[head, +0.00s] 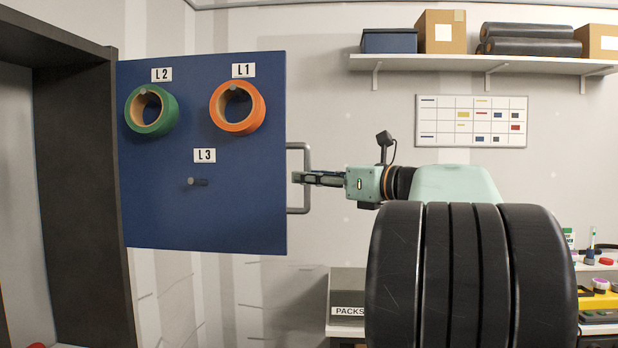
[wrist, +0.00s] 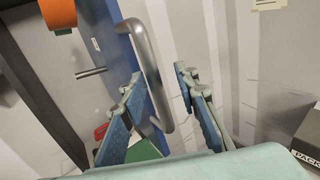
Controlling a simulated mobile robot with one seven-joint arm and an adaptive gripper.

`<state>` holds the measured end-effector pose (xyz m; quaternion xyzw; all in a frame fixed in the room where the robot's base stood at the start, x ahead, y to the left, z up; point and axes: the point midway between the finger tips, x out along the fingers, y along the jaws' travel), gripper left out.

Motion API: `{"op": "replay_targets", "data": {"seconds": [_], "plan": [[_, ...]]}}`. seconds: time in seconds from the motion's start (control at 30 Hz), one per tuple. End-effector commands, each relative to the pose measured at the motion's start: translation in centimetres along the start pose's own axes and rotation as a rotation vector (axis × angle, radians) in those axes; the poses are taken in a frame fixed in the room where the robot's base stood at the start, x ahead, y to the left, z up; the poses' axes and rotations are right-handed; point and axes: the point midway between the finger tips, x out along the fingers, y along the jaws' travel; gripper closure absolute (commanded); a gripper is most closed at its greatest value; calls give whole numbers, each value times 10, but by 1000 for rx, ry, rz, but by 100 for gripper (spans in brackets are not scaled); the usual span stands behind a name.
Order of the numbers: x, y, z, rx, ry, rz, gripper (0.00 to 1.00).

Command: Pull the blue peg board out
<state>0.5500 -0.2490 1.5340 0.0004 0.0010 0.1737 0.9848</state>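The blue peg board (head: 205,220) stands upright at the right side of a dark cabinet frame. A grey bar handle (head: 308,160) sticks out from its right edge; it also shows in the wrist view (wrist: 146,50). My gripper (head: 300,178) comes from the right at the handle's middle height, its tips close to the board edge. In the wrist view my gripper (wrist: 160,85) is open, with one finger on each side of the handle bar. A gap shows between the bar and the right finger; contact on the left cannot be told.
A green roll (head: 168,113) hangs on the L2 peg and an orange roll (head: 257,110) on L1; the L3 peg (head: 198,182) is bare. The dark cabinet wall (head: 80,180) borders the board's left.

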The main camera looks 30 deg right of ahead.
Motion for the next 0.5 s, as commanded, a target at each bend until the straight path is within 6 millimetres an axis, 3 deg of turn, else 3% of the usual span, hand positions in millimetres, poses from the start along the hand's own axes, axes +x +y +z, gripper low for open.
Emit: {"op": "replay_targets", "data": {"seconds": [0.27, 0.5], "plan": [[-2, 1, 1, -1, -2, 3, 72], [-39, 0, 2, -1, -2, -1, 72]]}}
